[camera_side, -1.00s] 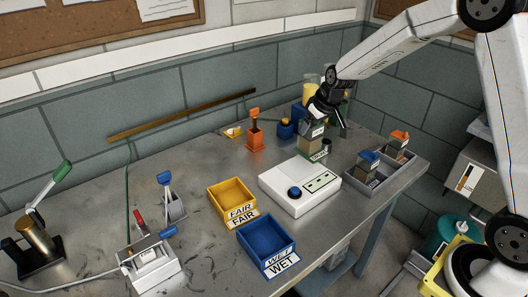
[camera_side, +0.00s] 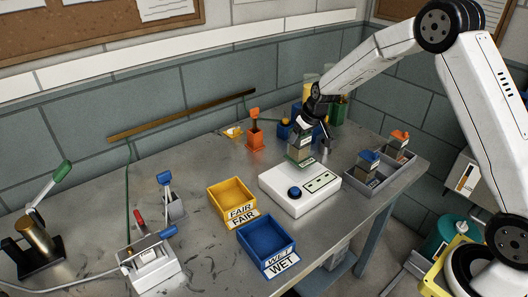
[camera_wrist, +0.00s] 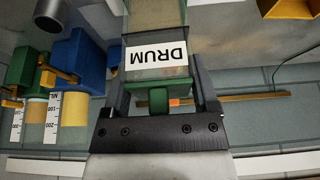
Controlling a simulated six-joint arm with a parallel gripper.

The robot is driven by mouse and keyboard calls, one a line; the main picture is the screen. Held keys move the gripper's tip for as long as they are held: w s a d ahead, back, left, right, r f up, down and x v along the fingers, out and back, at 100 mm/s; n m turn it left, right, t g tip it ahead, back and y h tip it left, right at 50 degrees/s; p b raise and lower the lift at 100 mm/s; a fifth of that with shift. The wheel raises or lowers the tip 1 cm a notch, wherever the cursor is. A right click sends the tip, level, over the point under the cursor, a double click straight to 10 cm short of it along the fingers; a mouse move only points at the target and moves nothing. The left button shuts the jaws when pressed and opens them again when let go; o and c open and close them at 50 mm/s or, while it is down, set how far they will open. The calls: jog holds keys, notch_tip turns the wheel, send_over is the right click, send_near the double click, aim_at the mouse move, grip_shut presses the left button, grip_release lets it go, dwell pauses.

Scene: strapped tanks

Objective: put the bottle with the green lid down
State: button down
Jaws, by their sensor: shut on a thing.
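My gripper (camera_side: 310,124) is shut on the bottle with the green lid (camera_side: 300,147), which hangs upright below it. In the wrist view the bottle (camera_wrist: 156,12) is between the fingers of my gripper (camera_wrist: 160,76). Its green lid (camera_wrist: 160,88) and a white DRUM label show there. Its far end is cut off by the frame edge.
A grey tray (camera_side: 380,186) at the right holds bottles with blue and orange lids. Yellow FAIR (camera_side: 247,190) and blue WET (camera_side: 252,240) bins stand in front. An orange holder (camera_side: 255,141) stands behind left. Blue and green containers stand behind my gripper.

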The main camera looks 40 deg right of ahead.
jog(key=shift+f, duration=1.45)
jog(key=shift+f, duration=0.15)
grip_release()
jog(key=v, duration=1.2)
